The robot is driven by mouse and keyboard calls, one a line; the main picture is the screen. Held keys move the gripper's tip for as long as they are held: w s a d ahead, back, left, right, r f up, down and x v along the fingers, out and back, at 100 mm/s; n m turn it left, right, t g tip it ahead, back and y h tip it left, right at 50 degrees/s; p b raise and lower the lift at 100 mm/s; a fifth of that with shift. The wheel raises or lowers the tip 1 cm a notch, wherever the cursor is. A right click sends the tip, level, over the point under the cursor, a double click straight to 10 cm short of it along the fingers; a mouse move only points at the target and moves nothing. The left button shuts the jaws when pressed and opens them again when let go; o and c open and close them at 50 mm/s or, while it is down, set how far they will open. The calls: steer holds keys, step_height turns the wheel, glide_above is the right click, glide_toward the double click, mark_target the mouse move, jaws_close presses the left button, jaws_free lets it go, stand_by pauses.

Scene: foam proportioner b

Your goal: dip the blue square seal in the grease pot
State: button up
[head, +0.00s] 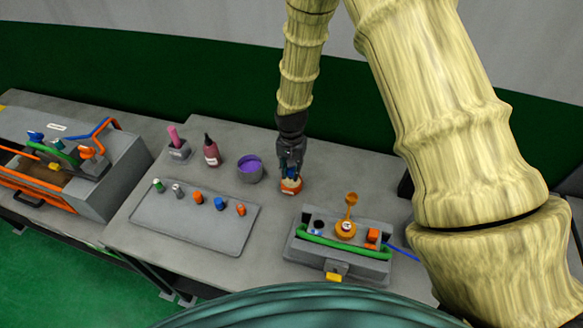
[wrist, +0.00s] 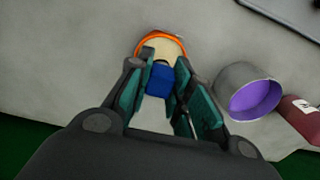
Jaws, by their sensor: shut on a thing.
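My gripper (head: 291,165) points down over the orange grease pot (head: 290,188), which stands on the grey table. It is shut on the blue square seal (wrist: 160,80), which shows between the fingers in the wrist view. The pot also shows there as an orange rim (wrist: 137,46) around cream-coloured grease (wrist: 168,47). The seal is over or in the near part of the pot. I cannot tell whether it touches the grease. In the head view the fingers mostly hide the seal.
A purple-filled bowl (head: 250,170), a dark red bottle (head: 211,151) and a pink stick in a holder (head: 179,150) stand left of the pot. A grey tray (head: 185,225) holds several small coloured pieces. A grey unit with a green hose (head: 345,244) stands front right.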

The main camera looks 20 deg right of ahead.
mark_target(291, 175)
steer(key=shift+f+b, duration=0.6)
steer(key=shift+f, duration=0.9)
steer(key=shift+s+f, duration=0.2)
steer(key=shift+s, duration=0.05)
steer(key=shift+r, duration=0.15)
steer(key=shift+w+r+p, duration=0.15)
steer(key=shift+r+p, duration=0.4)
steer(key=shift+r, duration=0.2)
steer(key=shift+r+p, duration=1.5)
steer(key=shift+r, duration=1)
